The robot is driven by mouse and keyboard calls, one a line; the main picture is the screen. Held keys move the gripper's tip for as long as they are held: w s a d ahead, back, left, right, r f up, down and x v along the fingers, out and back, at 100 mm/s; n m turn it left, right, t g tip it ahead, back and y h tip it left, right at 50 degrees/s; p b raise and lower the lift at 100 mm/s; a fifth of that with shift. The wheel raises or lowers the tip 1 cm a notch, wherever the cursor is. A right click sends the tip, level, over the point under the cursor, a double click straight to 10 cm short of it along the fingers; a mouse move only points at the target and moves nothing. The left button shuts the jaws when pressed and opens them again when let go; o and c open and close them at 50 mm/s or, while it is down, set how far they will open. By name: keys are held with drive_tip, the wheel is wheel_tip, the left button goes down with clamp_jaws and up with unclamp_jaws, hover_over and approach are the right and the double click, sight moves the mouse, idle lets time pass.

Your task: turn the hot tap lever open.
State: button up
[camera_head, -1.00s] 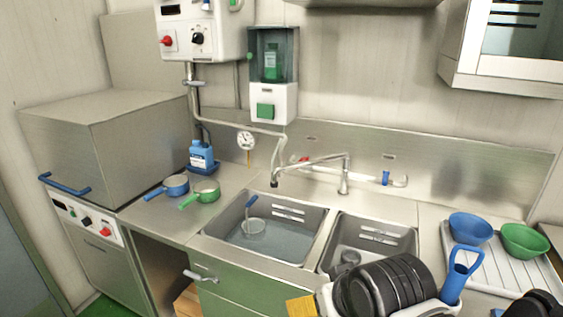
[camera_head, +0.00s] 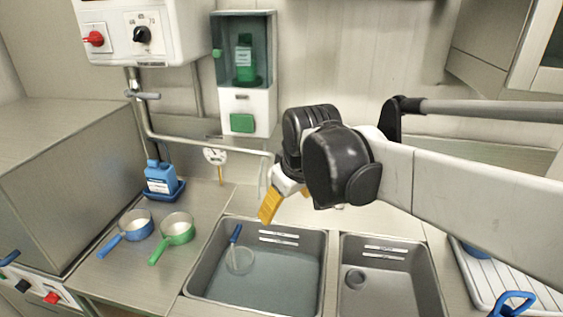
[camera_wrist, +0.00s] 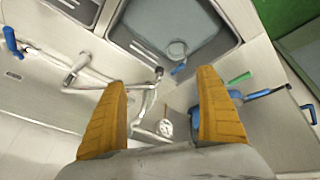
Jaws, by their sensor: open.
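My gripper (camera_head: 270,206) hangs above the back edge of the left sink basin, with a yellow finger pointing down. In the wrist view my gripper (camera_wrist: 162,79) is open and empty, its two yellow fingers well apart. The metal tap (camera_wrist: 84,70) shows left of the fingers, its spout running toward the gap between them. The blue lever (camera_wrist: 10,38) sits at the tap's far left end in that view. The red hot lever is not visible now; my left finger may hide it in the wrist view. In the head view my arm covers the tap.
The left basin (camera_head: 208,291) holds water and a ladle (camera_head: 239,259). Two pans, blue (camera_head: 134,222) and green (camera_head: 177,230), stand left of it. A gauge (camera_head: 215,156) and pipe run along the wall. A soap dispenser (camera_head: 245,75) hangs above. The right basin (camera_head: 437,284) is beside it.

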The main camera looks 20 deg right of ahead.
drive_tip(key=w+d+n+g+p, duration=0.1)
drive_tip(key=w+d+n+p, duration=0.2)
drive_tip(key=w, duration=0.4)
drive_tip(key=w+d+r+n+g+p, duration=0.1)
drive_tip(key=w+d+g+p, duration=0.15)
drive_tip(key=w+p, duration=0.35)
drive_tip(key=w+d+n+p, duration=0.2)
drive_tip(key=w+d+p, duration=0.15)
drive_tip(key=w, duration=0.55)
drive_tip(key=shift+n+g, duration=0.75)
drive_tip(key=shift+n, duration=0.15)
drive_tip(key=w+d+f, duration=0.1)
drive_tip(key=f, duration=0.4)
drive_tip(key=w+d+f+p, duration=0.1)
drive_tip(key=f, duration=0.4)
drive_tip(key=w+d+f+p, duration=0.1)
drive_tip(key=f, duration=0.4)
drive_tip(key=shift+d+f, duration=0.2)
